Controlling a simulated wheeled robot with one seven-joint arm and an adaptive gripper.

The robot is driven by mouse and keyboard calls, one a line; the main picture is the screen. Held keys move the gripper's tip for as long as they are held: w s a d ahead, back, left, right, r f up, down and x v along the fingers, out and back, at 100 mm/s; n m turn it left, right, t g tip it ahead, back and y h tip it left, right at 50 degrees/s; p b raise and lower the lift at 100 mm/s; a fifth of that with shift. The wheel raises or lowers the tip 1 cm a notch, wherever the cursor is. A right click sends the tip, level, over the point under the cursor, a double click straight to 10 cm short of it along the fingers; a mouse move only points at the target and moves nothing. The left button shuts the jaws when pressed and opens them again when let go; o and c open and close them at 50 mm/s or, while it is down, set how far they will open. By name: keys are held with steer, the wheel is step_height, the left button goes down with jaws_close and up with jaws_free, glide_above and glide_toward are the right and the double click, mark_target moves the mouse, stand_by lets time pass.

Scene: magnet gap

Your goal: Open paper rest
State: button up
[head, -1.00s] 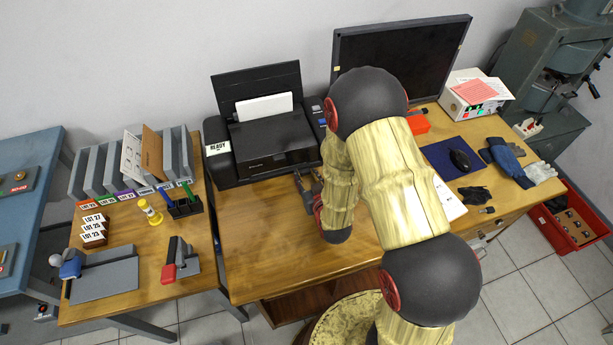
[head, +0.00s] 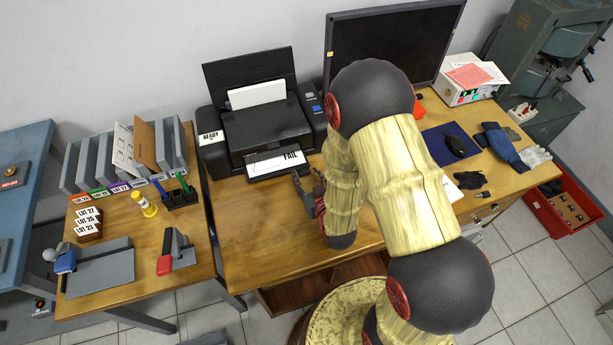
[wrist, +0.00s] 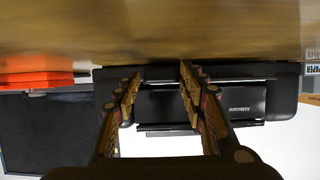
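The black printer (head: 265,128) stands on the wooden desk against the wall, its rear paper support raised with white sheets (head: 257,94) in it. At its front a white sheet marked FAIL (head: 275,162) lies at the output, over a dark front part; I cannot tell how far the paper rest itself is folded out. My gripper (head: 308,184) is just in front of the printer's right front corner, empty and open. In the wrist view, upside down, the two fingers (wrist: 158,92) are spread apart before the printer's front (wrist: 245,100), with no contact clearly visible.
The monitor (head: 390,50) stands right of the printer, partly behind my arm. A blue mat with a mouse (head: 456,141) and gloves lie farther right. Left, a side table carries file holders, a pen holder (head: 180,195) and a stapler-like tool.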

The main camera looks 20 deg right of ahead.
steer(key=shift+o, duration=1.1)
steer(key=v, duration=1.2)
steer(key=w+r+g, duration=0.4)
steer(key=r, duration=0.8)
steer(key=s+r+g, duration=0.4)
steer(key=s+r, duration=1)
steer(key=s, duration=0.2)
steer(key=shift+r+p, duration=0.35)
steer(key=shift+r, duration=0.05)
